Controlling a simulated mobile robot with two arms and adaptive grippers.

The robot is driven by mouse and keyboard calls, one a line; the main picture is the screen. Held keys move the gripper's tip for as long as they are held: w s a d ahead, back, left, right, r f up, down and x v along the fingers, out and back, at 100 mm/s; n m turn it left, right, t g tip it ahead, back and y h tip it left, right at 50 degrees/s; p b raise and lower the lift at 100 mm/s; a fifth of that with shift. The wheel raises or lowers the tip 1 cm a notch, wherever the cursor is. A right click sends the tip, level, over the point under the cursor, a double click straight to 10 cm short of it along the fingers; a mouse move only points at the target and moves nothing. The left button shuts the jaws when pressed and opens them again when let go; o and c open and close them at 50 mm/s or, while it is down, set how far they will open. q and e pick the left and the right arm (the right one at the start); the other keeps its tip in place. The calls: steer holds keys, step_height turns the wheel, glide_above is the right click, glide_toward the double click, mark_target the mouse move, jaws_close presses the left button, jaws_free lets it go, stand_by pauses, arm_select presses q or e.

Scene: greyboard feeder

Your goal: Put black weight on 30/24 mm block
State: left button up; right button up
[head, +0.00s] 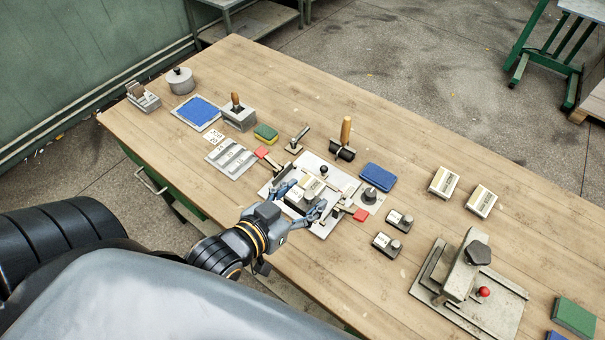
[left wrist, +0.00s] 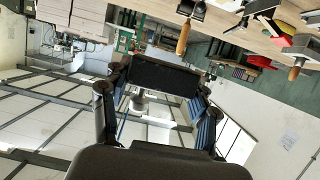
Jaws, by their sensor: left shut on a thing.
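My left gripper (head: 302,199) is over the pale plate (head: 332,221) in the middle of the bench, shut on a dark block, the black weight (head: 298,204). In the left wrist view the black weight (left wrist: 165,75) is a dark rectangular block between the two fingers of my left gripper (left wrist: 158,90). A cream-topped block (head: 313,187) shows just behind the gripper; whether it touches the weight I cannot tell. Two similar cream-topped blocks (head: 443,181) (head: 481,201) stand at the right. Which block is 30/24 mm is too small to read. My right gripper is not in view.
Two small labelled pieces (head: 400,220) (head: 386,245) lie to the right. A press-like fixture (head: 465,271) is at front right.

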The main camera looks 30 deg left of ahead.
arm_select(q)
steer(key=w+a+f+p, duration=0.2)
steer(key=w+a, duration=0.1)
steer(key=w, duration=0.3)
glide_above(307, 184)
steer(key=s+d, duration=0.1)
steer(key=s, duration=0.2)
steer(key=f, duration=0.5)
steer(key=shift+w+d+f, duration=0.15)
steer(key=shift+w+f, duration=0.05)
steer(key=shift+w, duration=0.05)
steer(key=shift+w+a+f, duration=0.2)
steer(key=shift+w+f, duration=0.35)
steer(key=shift+f, duration=0.15)
step_height(307, 184, down, 3)
steer(key=shift+w+f, duration=0.1)
steer(key=shift+f, duration=0.05)
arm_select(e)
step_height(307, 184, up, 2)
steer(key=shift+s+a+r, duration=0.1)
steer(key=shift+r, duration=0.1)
arm_select(q)
steer(key=shift+f, duration=0.4)
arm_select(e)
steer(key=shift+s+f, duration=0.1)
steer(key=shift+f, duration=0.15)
